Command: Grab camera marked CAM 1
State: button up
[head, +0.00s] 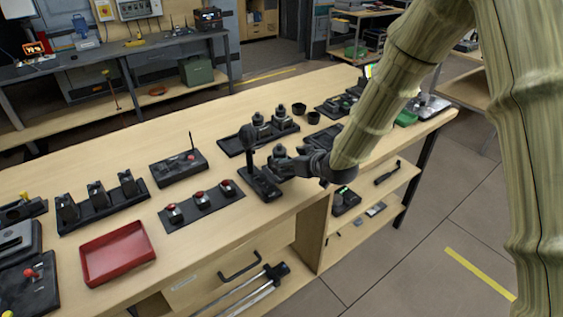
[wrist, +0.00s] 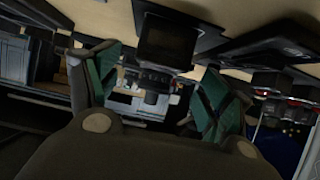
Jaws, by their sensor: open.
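I cannot read a CAM 1 label in either view, so I cannot tell which thing bears it. Three small black upright devices (head: 97,195) stand in a row on a dark base at the left of the bench; they may be cameras. My gripper (head: 287,163) is over the bench's front edge, pointing left, close beside a black upright handle on a base (head: 249,142); I cannot tell if they touch. In the wrist view my gripper's green-padded fingers (wrist: 156,88) are spread apart with nothing held between them.
On the wooden bench (head: 205,255) are a red tray (head: 118,252), a dark panel with red buttons (head: 201,201), a black box with an antenna (head: 179,168) and a base with knobbed devices (head: 262,130).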

jog(key=shift+p+x, duration=0.6)
jog(key=shift+x, duration=1.85)
jog(key=shift+s+f, duration=0.1)
jog(key=shift+f, duration=0.05)
jog(key=shift+c, duration=0.5)
jog(key=c, duration=1.5)
